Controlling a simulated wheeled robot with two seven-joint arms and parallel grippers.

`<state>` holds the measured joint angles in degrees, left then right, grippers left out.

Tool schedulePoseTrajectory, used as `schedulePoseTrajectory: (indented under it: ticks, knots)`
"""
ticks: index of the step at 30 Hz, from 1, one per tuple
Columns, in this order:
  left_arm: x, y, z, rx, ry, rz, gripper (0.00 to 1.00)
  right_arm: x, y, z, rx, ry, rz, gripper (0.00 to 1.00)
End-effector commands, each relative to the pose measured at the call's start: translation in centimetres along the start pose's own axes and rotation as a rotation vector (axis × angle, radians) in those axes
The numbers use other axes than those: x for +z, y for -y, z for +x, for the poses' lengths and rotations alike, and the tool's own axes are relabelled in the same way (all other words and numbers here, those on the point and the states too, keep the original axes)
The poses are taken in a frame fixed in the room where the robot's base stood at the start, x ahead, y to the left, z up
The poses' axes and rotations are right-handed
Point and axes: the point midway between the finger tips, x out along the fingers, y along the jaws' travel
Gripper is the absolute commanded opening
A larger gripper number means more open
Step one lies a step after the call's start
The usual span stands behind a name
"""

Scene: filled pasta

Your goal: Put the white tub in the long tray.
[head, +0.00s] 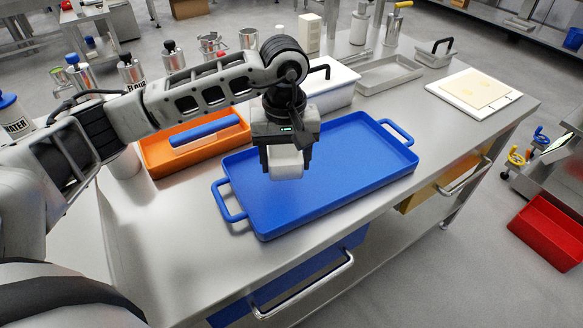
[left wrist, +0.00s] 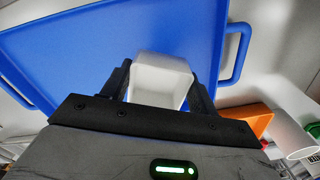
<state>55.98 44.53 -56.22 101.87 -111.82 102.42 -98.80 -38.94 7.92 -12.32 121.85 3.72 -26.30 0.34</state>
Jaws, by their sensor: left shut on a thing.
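The white tub (head: 286,163) is a small open box held between the two fingers of my left gripper (head: 286,160). In the left wrist view the tub (left wrist: 160,80) sits between the fingers of the gripper (left wrist: 160,92), with its hollow inside showing. The long tray (head: 350,165) is blue with a handle at each end and lies on the steel table. The gripper and tub are over the left part of this tray, which also fills much of the left wrist view (left wrist: 70,50). I cannot tell whether the tub touches the tray floor. My right gripper is in neither view.
An orange tray (head: 155,160) with a blue-topped item (head: 205,131) stands left of the blue tray. A white bin (head: 330,88), a grey metal tray (head: 390,73) and a white board (head: 473,92) lie behind. The blue tray's right part is empty.

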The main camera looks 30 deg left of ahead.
Motion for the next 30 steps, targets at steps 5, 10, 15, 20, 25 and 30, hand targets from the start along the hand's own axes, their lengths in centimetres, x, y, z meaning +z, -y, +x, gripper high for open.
schedulePoseTrajectory:
  ticks: [5,10,15,20,25,30]
  knots:
    - [-1.3,-0.8,1.9,0.0,0.002,0.001,0.37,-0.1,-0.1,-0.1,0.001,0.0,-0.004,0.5]
    - [-2.0,-1.2,2.8,0.0,0.001,0.001,0.37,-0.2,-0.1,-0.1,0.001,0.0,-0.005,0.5]
    - [-1.9,-1.1,5.2,-0.002,0.004,0.002,0.37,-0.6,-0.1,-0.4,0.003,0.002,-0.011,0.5]
    - [-2.0,-1.2,5.8,0.001,-0.001,0.002,0.37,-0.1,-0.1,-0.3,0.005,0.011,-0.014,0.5]
    - [-2.0,-1.2,6.0,0.001,-0.001,0.002,0.37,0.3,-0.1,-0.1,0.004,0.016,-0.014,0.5]
    - [-2.0,-1.2,6.1,0.0,-0.001,0.002,0.79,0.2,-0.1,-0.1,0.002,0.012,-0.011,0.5]
